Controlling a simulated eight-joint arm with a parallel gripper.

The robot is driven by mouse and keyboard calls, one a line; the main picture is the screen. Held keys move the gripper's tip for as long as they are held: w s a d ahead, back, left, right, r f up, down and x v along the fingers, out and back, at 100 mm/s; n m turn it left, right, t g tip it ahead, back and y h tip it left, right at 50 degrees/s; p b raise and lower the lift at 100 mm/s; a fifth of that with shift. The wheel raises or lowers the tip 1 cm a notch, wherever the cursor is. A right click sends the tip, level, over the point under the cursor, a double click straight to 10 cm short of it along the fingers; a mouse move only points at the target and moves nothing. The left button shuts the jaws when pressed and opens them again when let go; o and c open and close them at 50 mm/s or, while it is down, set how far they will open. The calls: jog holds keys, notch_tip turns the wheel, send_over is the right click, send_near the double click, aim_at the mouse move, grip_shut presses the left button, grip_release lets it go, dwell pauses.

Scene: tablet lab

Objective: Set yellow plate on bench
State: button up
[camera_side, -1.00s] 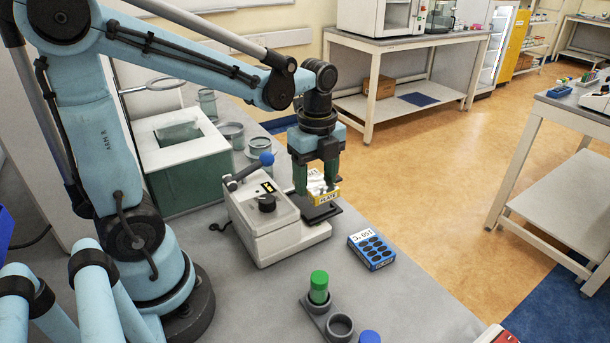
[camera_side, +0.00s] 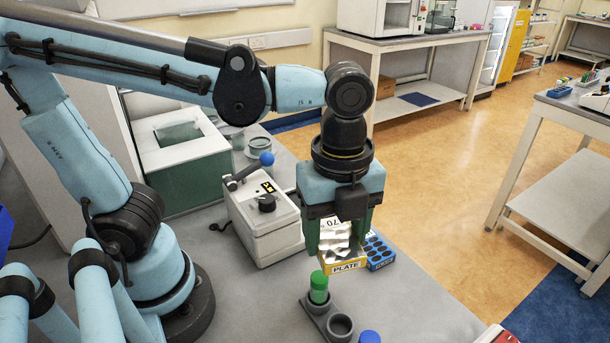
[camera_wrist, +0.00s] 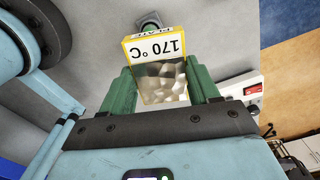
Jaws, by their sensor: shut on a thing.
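The yellow plate (camera_side: 349,265), a small block with a yellow edge marked PLATE and a white top label, is held between the green fingers of my gripper (camera_side: 340,238).
A green-capped tube (camera_side: 318,287) stands in a grey holder (camera_side: 322,317) with an empty ring. A white device (camera_side: 262,222) stands to the left. Bare bench lies at front left.

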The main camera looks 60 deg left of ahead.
aim_at(329, 262)
jog(key=shift+m, duration=0.6)
jog(key=s+d, duration=0.3)
jog(key=shift+f, duration=0.1)
jog(key=shift+w+a+f, duration=1.3)
jog(key=shift+w+f, duration=0.05)
jog(key=shift+f, duration=0.45)
jog(key=shift+w+a+f, duration=1.3)
jog(key=shift+w+f, duration=0.1)
jog(key=shift+f, duration=0.45)
jog(key=shift+w+a+f, duration=1.3)
jog(key=shift+w+f, duration=0.05)
jog(key=shift+f, duration=0.45)
jog(key=shift+f, duration=0.6)
jog(key=o, duration=1)
jog(key=shift+r, duration=0.1)
